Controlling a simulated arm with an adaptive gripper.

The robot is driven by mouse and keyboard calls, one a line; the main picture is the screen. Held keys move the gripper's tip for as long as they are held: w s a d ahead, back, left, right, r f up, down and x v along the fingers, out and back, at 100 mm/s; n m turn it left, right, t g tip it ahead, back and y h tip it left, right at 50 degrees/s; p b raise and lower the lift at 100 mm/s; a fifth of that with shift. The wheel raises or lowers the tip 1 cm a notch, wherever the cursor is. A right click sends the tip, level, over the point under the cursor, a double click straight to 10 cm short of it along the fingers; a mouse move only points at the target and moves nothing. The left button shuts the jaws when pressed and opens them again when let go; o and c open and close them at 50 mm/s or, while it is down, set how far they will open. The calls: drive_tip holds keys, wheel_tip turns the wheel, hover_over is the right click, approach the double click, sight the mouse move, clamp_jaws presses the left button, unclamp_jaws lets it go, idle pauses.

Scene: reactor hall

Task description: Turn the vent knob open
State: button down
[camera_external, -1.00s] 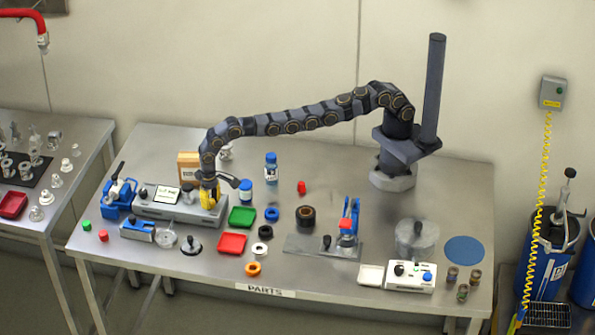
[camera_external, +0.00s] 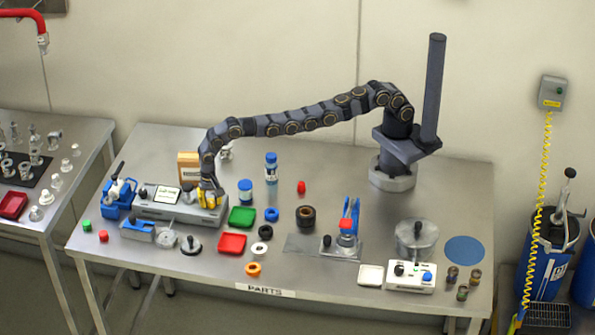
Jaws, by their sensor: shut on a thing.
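A long grey box (camera_external: 172,214) with a pale display panel (camera_external: 160,194) stands at the left of the table. My gripper (camera_external: 207,197), with yellow fingers, points down onto the right end of this box. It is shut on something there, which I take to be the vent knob. The fingers hide the knob, so I cannot see how far it is turned. A separate black knob (camera_external: 187,190) stands on the box just left of my gripper.
A blue-capped jar (camera_external: 245,191) stands close to the right of my gripper, with a taller blue-capped bottle (camera_external: 271,168) behind it. A cardboard box (camera_external: 188,164) stands behind the grey box. Green (camera_external: 242,217) and red (camera_external: 232,243) trays lie in front.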

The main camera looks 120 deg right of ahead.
sight(211, 201)
drive_tip(key=shift+s+f, duration=0.1)
drive_tip(key=shift+f, duration=0.05)
drive_tip(key=c, duration=0.7)
unclamp_jaws()
drive_tip(key=shift+r, duration=0.25)
wheel_tip(211, 201, up, 6)
drive_tip(key=shift+r, duration=0.6)
